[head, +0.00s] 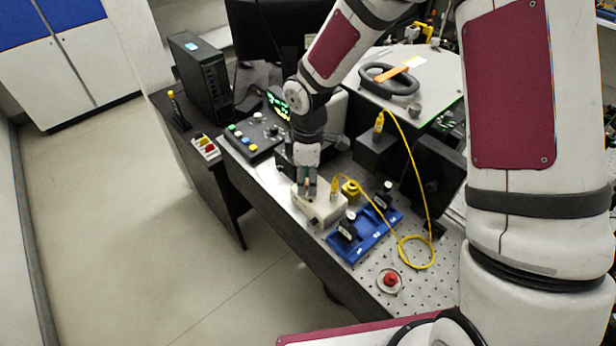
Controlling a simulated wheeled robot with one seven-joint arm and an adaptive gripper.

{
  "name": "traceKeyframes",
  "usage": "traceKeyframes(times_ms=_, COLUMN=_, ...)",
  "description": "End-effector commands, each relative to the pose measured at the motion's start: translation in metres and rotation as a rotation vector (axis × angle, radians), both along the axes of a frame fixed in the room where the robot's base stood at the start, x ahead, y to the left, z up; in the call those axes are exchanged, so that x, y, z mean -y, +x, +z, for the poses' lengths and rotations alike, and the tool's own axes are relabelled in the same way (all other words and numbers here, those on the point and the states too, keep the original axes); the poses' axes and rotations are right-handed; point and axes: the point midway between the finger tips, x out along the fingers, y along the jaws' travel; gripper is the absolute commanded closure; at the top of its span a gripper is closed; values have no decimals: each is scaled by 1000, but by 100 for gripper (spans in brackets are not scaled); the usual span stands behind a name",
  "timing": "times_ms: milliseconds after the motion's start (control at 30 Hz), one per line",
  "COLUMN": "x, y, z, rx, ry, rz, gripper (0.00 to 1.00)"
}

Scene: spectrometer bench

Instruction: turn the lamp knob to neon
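My gripper (309,190) points down at the top of a small cream-white box (325,210) near the bench's front edge. The fingertips are at or just above the left part of the box top. No lamp knob shows clearly; my gripper covers that part of the box, and no labels can be read there. A yellow cable plug (334,187) stands at the box's back right. The gripper is small in view, and I cannot tell whether its fingers are open or closed on anything.
A blue tray (352,252) with black holders lies right of the box, beside a looped yellow cable (428,262). A red button (390,280) sits on the perforated bench. A black control panel (262,142) is at the left. A black box (375,155) stands behind.

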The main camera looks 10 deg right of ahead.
Motion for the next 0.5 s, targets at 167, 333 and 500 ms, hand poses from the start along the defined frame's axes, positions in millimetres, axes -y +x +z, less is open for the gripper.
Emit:
traceKeyframes(times_ms=167, x=0, y=0, z=-1, rx=1, ry=0, rz=0, gripper=62)
traceKeyframes(times_ms=333, x=0, y=0, z=-1, rx=1, ry=0, rz=-1, gripper=78)
traceKeyframes(times_ms=500, x=0, y=0, z=-1, rx=0, ry=0, rz=-1, gripper=100)
